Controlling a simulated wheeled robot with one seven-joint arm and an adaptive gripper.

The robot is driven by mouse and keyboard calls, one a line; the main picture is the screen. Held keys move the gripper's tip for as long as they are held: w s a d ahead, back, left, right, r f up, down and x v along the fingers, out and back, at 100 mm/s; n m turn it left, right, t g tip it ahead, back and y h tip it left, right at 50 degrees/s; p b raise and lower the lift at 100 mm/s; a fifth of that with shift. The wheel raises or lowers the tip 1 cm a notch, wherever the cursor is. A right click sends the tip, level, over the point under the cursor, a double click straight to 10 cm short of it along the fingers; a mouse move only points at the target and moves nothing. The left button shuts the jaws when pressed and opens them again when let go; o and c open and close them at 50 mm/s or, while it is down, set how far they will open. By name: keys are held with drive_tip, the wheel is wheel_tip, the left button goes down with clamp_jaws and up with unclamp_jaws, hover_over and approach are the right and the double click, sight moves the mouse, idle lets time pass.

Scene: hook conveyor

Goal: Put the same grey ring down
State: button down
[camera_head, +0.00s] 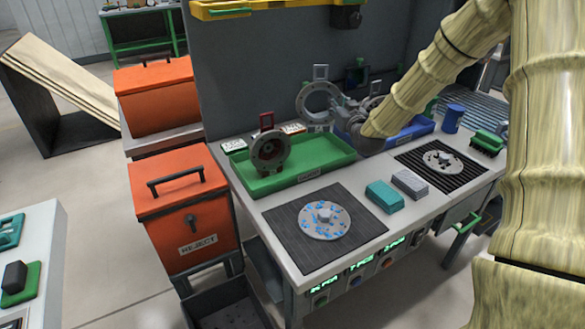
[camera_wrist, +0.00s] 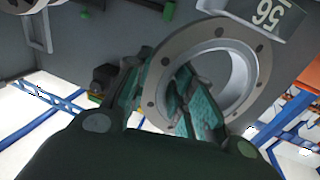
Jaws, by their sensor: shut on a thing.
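My gripper (camera_head: 340,108) is shut on a grey ring (camera_head: 318,103) with a square tag frame on top. The ring appears upright, above the back of the bench between the green tray (camera_head: 312,182) and the blue tray (camera_head: 415,131). In the wrist view the fingers (camera_wrist: 175,92) grip the rim of the grey ring (camera_wrist: 160,72), whose tag (camera_wrist: 268,14) reads 56. A darker ring (camera_head: 268,152) with a red tag frame stands in the green tray. My wrist and arm hide part of the blue tray.
Two dark mats bear a blue-spotted disc (camera_head: 324,219) and a grey disc (camera_head: 442,160). Teal (camera_head: 384,196) and grey (camera_head: 409,183) blocks lie between them. An orange reject bin (camera_head: 183,212) stands left; a dark back panel (camera_head: 255,65) rises behind.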

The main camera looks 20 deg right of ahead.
drive_tip(key=shift+f, duration=0.15)
drive_tip(key=shift+s+f, duration=0.1)
drive_tip(key=shift+f, duration=4.75)
drive_tip(key=c, duration=1.2)
unclamp_jaws()
drive_tip(key=shift+s, duration=0.1)
drive_tip(key=s+a, duration=0.1)
drive_tip(key=s, duration=0.6)
drive_tip(key=shift+s, duration=0.2)
drive_tip(key=shift+a, duration=0.1)
